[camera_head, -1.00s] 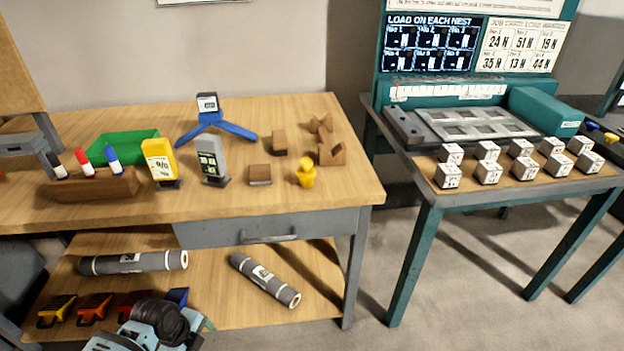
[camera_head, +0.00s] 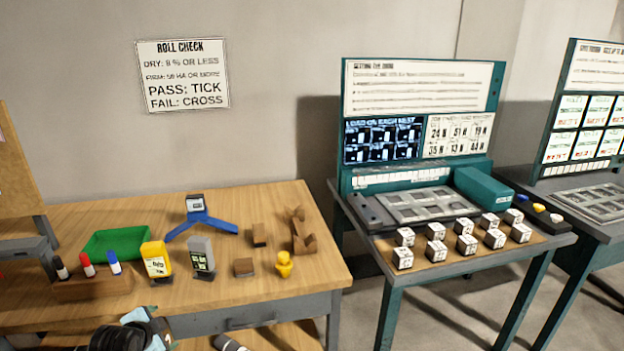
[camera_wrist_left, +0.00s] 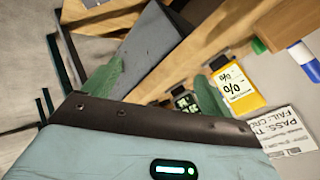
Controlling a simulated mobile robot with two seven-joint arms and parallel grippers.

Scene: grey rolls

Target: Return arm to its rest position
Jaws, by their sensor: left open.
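My left gripper shows in the left wrist view (camera_wrist_left: 155,88) with its two green fingers wide apart and nothing between them. In the head view part of my left arm (camera_head: 135,330) shows at the bottom left, in front of the wooden bench (camera_head: 210,290); its fingertips are hard to make out there. A grey roll (camera_head: 228,343) lies on the bench's lower shelf, mostly cut off by the bottom edge. My right gripper is not in view.
On the bench stand a marker block (camera_head: 95,285), green tray (camera_head: 122,243), yellow meter (camera_head: 156,262), grey meter (camera_head: 201,258), blue stand (camera_head: 200,224) and yellow figure (camera_head: 284,264). A teal table (camera_head: 400,285) with several white cubes stands to the right.

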